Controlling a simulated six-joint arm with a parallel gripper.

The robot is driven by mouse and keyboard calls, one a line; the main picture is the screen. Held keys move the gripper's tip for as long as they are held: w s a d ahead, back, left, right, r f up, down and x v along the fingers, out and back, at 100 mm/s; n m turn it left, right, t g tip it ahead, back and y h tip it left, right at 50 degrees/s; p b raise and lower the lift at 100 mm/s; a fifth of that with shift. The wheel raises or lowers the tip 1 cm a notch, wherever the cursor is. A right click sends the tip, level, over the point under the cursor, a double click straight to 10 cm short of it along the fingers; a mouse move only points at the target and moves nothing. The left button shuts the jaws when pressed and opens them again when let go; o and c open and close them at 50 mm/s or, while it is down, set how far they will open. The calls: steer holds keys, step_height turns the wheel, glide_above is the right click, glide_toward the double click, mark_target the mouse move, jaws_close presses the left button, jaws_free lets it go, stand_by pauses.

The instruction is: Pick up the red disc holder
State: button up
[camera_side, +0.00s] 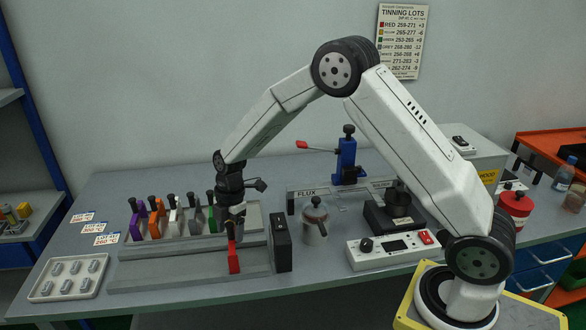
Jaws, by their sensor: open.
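The red disc holder (233,262) stands upright at the front of the grey rack (180,279), apart from the other holders. My gripper (234,232) is directly above it, pointing down, with its jaws open around or just over the holder's upper end. The jaws hide that upper end, so I cannot tell if they touch it. Behind, a row of holders stands in the rack: purple (136,224), orange (154,222), white (175,221), grey ones and a green one partly behind my wrist.
A dark block (281,243) stands close right of the red holder. A metal pot (314,222) and a white control box (392,250) are further right. A tray of grey pieces (68,278) lies at the left. Labels lie behind it.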

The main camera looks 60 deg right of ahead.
stand_by(0.3)
jaws_close()
steer(key=shift+r, duration=0.2)
steer(key=shift+r, duration=0.5)
step_height(320, 180, up, 2)
steer(key=s+r, duration=0.9)
steer(key=s, duration=0.5)
steer(key=shift+d+r, duration=0.3)
steer(key=shift+d, duration=0.05)
